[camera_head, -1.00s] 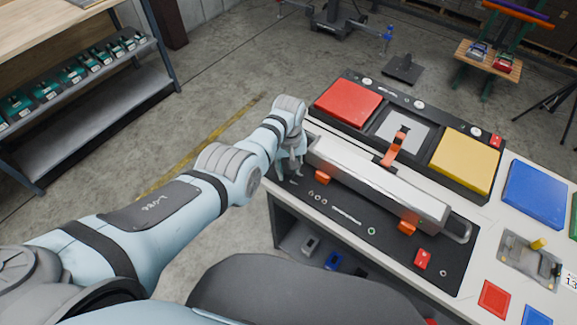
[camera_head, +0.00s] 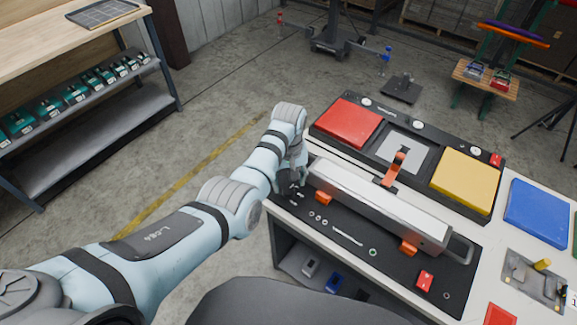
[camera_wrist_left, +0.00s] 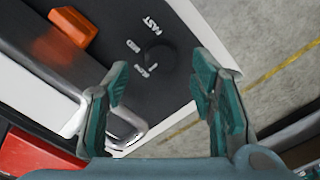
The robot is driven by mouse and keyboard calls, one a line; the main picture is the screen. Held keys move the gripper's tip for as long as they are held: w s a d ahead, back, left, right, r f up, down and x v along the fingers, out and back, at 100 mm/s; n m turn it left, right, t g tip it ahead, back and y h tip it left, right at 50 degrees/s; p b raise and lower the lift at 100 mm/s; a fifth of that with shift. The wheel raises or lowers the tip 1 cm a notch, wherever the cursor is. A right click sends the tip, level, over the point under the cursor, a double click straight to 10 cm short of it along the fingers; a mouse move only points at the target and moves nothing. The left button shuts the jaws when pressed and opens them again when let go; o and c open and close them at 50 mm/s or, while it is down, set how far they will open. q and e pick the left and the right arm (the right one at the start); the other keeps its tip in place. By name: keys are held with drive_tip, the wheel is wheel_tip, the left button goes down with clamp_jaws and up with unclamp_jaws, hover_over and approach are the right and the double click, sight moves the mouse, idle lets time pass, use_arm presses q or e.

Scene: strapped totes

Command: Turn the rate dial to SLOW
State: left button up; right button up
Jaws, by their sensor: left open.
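The rate dial (camera_wrist_left: 158,56) is a small round black knob on the black panel (camera_wrist_left: 185,85) in the left wrist view. White FAST, MED and SLOW labels stand around its left side. No contact with the dial is visible. In the head view the left gripper (camera_head: 288,182) is over the left end of the panel and largely hides the dial there. My right gripper is in neither view.
A long silver bar unit (camera_head: 380,203) with orange clamps and a metal end handle lies beside the dial. Red (camera_head: 348,123) and yellow (camera_head: 468,180) pads are behind it. A red switch (camera_head: 425,281) sits at the panel's right. Open floor lies left of the bench.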

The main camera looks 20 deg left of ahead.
sight(289, 189)
use_arm(q)
wheel_tip(289, 189, up, 8)
idle(0.5)
